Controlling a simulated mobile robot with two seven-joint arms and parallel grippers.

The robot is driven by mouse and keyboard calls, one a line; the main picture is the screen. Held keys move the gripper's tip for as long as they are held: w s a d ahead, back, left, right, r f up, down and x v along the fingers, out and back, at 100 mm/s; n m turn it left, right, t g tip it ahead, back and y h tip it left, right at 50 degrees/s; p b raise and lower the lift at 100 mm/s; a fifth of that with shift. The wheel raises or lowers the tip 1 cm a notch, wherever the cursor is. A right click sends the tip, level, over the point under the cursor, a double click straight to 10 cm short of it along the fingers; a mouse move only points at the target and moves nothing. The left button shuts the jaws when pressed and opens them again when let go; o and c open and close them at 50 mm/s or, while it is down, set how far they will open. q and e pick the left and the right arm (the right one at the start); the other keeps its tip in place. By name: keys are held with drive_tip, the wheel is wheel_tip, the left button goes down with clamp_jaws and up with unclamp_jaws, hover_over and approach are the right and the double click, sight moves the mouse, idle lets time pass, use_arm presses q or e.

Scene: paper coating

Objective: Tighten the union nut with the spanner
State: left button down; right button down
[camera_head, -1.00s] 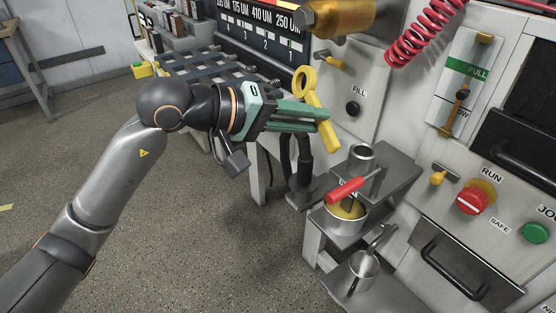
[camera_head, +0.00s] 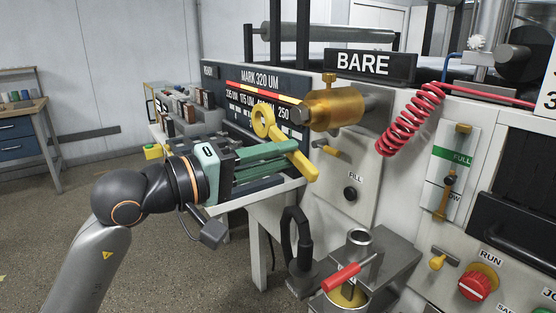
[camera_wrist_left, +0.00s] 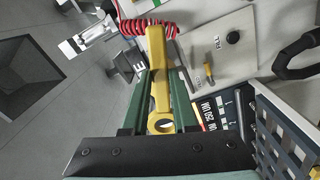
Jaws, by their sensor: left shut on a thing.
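My left gripper (camera_head: 298,153) is shut on the yellow spanner (camera_head: 304,166), gripping its shank. The spanner's ring end points up and left, and its other end points down and right. In the left wrist view the spanner (camera_wrist_left: 158,60) lies between the green fingers, with its ring near the palm. The brass-coloured cylinder (camera_head: 333,109), which looks like the union nut, sits on a grey pipe stub at the front of the machine. The spanner shows just below and left of it in the head view. I cannot tell the depth gap. My right gripper is not in view.
A red coiled hose (camera_head: 411,125) hangs right of the brass cylinder. A yellow-handled valve (camera_head: 328,148) is below it. A pot with a red handle (camera_head: 341,277) stands on a grey shelf lower down. The grey floor at left is clear.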

use_arm(q)
drive_tip(key=shift+x, duration=2.5)
drive_tip(key=shift+w+d, duration=0.1)
drive_tip(key=shift+d, duration=0.05)
drive_tip(key=shift+b+x, duration=0.35)
drive_tip(key=shift+x, duration=1)
